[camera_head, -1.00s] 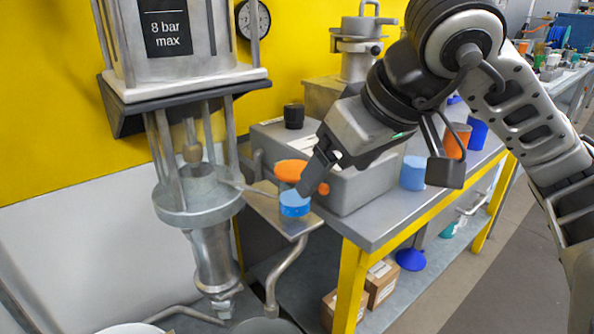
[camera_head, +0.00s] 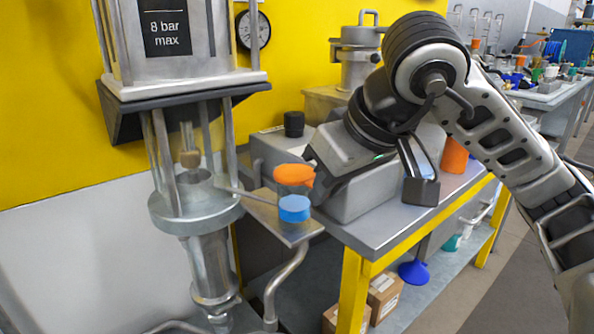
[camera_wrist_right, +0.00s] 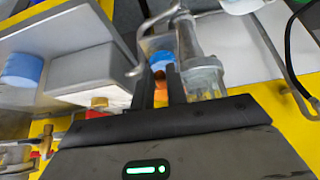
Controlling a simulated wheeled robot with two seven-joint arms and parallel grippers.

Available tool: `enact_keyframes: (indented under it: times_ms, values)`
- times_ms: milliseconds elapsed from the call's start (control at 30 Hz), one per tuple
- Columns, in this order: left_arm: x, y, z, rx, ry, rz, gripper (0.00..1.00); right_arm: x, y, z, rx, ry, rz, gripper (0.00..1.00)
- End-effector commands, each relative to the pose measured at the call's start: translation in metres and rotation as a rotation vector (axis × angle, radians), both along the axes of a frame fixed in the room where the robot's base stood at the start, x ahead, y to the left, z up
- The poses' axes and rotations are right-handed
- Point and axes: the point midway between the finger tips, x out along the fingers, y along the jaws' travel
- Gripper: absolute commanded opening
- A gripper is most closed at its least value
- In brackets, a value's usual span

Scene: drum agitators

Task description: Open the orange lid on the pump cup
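The orange lid (camera_head: 292,174) is raised above the blue pump cup (camera_head: 294,209), with a gap between them. The cup stands on a small metal plate (camera_head: 303,234). My right gripper (camera_head: 313,180) is at the lid's right side, its near finger pointing down; contact cannot be told. In the right wrist view its two dark fingers (camera_wrist_right: 160,84) are apart. My left gripper is not in view.
A steel pump column (camera_head: 195,210) stands left of the plate. A grey box with a black knob (camera_head: 294,124) sits behind on the yellow-framed bench (camera_head: 375,246). An orange cup (camera_head: 454,155) stands further right. A blue funnel (camera_head: 413,272) and cartons (camera_head: 384,297) are below.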

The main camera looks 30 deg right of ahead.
Motion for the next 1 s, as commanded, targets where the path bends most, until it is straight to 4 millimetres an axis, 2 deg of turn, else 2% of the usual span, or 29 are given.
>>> enact_keyframes:
  times_ms: [267, 633, 1000]
  values:
    - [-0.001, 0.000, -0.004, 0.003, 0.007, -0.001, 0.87, 0.000, -0.001, 0.000, -0.001, 0.000, -0.002, 0.11]
    - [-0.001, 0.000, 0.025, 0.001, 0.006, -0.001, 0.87, 0.005, 0.000, 0.032, 0.001, -0.002, -0.001, 0.11]
    - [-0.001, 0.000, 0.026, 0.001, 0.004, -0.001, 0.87, 0.006, 0.000, 0.033, 0.000, 0.000, -0.001, 0.11]
